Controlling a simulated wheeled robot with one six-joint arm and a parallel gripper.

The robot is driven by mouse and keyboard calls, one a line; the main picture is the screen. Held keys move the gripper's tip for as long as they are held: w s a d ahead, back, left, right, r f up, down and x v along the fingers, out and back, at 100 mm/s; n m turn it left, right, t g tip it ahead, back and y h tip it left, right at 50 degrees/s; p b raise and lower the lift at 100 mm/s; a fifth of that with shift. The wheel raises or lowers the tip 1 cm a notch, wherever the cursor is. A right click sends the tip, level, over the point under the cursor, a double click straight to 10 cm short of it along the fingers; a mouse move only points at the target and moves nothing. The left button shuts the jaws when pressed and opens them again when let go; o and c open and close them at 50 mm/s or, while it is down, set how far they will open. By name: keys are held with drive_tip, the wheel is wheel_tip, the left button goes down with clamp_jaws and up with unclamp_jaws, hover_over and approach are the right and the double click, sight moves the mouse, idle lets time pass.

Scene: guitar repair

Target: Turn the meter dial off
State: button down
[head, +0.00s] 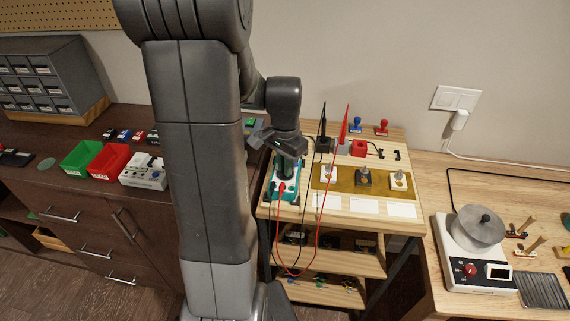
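The meter (291,193), a white unit with a teal edge, lies on the left part of the light wooden bench. Red and black leads run from its lower end. My gripper (285,170) points down over the upper part of the meter. It hides the dial and the meter's upper face. I cannot tell whether the fingers touch the dial or how far apart they are.
My own arm blocks much of the middle left. The leads' black probe (323,128) and red probe (345,125) stand upright behind the meter. A brown mat (343,186) with several small parts lies to its right. A white pot unit (455,268) stands farther right.

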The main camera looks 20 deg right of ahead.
drive_tip(key=shift+n, duration=3.4)
drive_tip(key=c, duration=1.5)
unclamp_jaws()
wheel_tip(320, 180, up, 14)
drive_tip(key=shift+f, duration=0.1)
